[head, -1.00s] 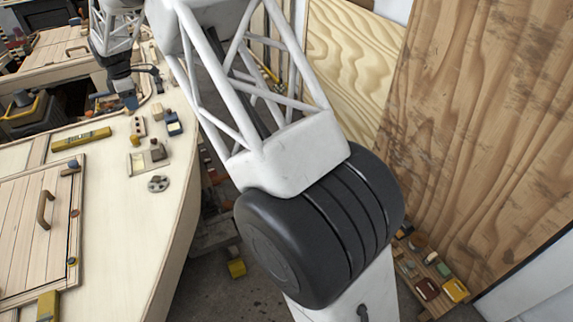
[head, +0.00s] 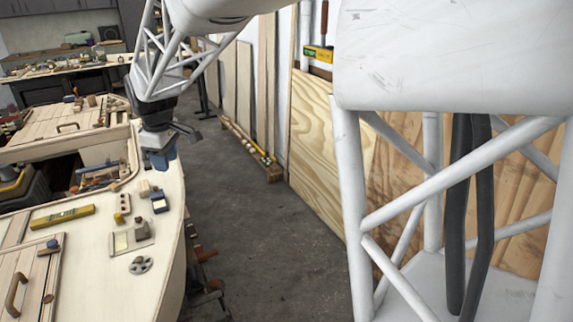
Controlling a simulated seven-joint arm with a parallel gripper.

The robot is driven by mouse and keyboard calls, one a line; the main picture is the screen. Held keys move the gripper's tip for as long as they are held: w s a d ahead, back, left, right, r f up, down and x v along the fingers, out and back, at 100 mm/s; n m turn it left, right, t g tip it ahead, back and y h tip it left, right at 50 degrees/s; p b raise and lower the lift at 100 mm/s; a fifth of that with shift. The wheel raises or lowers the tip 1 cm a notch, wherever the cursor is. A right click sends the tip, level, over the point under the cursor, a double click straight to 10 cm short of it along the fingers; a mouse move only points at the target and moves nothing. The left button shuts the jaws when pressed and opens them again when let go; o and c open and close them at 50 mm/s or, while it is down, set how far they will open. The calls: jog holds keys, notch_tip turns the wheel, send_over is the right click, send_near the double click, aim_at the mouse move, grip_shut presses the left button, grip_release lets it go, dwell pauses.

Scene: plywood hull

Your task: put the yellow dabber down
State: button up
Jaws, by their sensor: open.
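A small yellow piece (head: 119,218), which looks like the yellow dabber, stands on the pale plywood deck (head: 90,270). It is beside a beige block with holes (head: 125,202) and is too small to make out in detail. My gripper (head: 163,160) is open, with bluish fingertips. It shows above and to the right of the yellow piece, near the deck's right edge and apart from it. I see nothing held between the fingers, though the space between them is not clear.
A dark blue box (head: 159,203), a tray with a grey item (head: 131,238), a round metal disc (head: 141,265) and a yellow level (head: 62,217) lie on the deck. Bare floor lies right of the deck.

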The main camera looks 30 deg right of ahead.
jog(key=s+d+r+m, duration=0.1)
jog(key=s+d+m, duration=0.25)
jog(key=s, duration=0.55)
jog(key=s+d+r+m, duration=0.2)
jog(key=s+d, duration=0.2)
jog(key=s, duration=0.5)
jog(key=s+d+f+m, duration=0.2)
jog(key=s, duration=0.8)
jog(key=s+d+f+m+t, duration=0.1)
jog(key=s+d+f+m, duration=0.1)
jog(key=s, duration=0.8)
jog(key=shift+f+m, duration=0.7)
jog(key=shift+m, duration=0.15)
jog(key=shift+w, duration=0.15)
jog(key=shift+c, duration=0.4)
